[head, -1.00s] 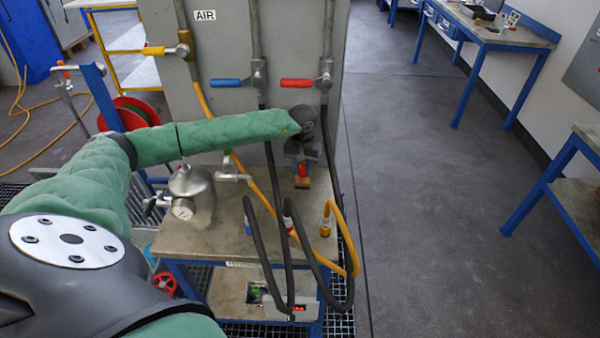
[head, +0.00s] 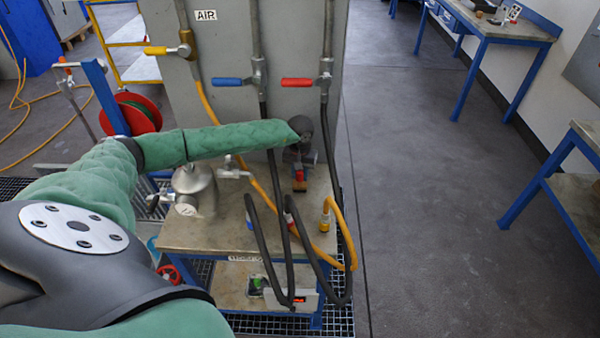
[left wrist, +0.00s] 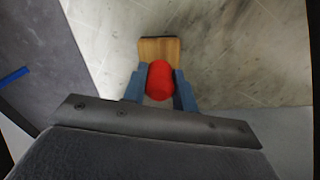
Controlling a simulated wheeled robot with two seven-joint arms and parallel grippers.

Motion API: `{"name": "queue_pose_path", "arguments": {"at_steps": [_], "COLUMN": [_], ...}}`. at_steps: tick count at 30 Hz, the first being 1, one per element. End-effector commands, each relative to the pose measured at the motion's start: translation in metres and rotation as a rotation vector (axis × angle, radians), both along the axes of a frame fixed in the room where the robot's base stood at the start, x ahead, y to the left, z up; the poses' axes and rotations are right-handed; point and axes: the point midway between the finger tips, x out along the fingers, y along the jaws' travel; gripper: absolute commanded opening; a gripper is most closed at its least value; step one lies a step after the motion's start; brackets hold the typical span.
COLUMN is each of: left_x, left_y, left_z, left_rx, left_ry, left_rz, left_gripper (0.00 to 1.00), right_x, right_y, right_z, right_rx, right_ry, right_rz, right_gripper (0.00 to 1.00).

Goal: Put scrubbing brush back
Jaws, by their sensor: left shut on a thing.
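The scrubbing brush (left wrist: 160,52) has a wooden block and a red handle. In the left wrist view, my left gripper (left wrist: 160,82) is shut on the red handle, with a blue finger on each side. The wooden block shows beyond the fingertips, over a pale worktop. In the head view the brush (head: 300,185) is small, under my left gripper (head: 300,165), near the back right of the worktop (head: 205,235). I cannot tell whether the block touches the worktop. My right gripper is not in view.
A metal flanged vessel (head: 195,188) stands on the left of the worktop. Black hoses (head: 262,245) and a yellow hose (head: 340,222) loop at its front right. A grey panel (head: 225,45) with coloured valve handles stands behind. Floor (head: 430,210) to the right is clear.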

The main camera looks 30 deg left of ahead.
Motion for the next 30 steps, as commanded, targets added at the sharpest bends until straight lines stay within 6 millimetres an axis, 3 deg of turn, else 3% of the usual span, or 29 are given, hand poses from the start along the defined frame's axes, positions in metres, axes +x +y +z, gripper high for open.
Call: {"name": "queue_pose_path", "arguments": {"at_steps": [9, 10, 13, 27, 30], "left_x": [0.000, 0.000, 0.000, 0.000, 0.001], "left_y": [0.000, 0.000, 0.000, 0.000, 0.000], "left_z": [-0.002, -0.002, -0.002, 0.002, 0.007], "left_rx": [0.000, 0.000, 0.000, 0.000, 0.001], "left_ry": [-0.001, 0.000, 0.000, 0.000, -0.002], "left_rz": [0.000, 0.000, 0.000, 0.000, 0.000], "left_gripper": [0.10, 0.30, 0.49, 0.50, 0.50], "right_x": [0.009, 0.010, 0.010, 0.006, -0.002], "right_y": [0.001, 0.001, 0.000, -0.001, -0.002], "right_z": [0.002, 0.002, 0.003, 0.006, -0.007], "right_rx": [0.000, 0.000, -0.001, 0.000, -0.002], "right_ry": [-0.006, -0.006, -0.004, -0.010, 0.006], "right_rz": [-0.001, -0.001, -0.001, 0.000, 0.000], "right_gripper": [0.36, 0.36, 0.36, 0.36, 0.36]}}
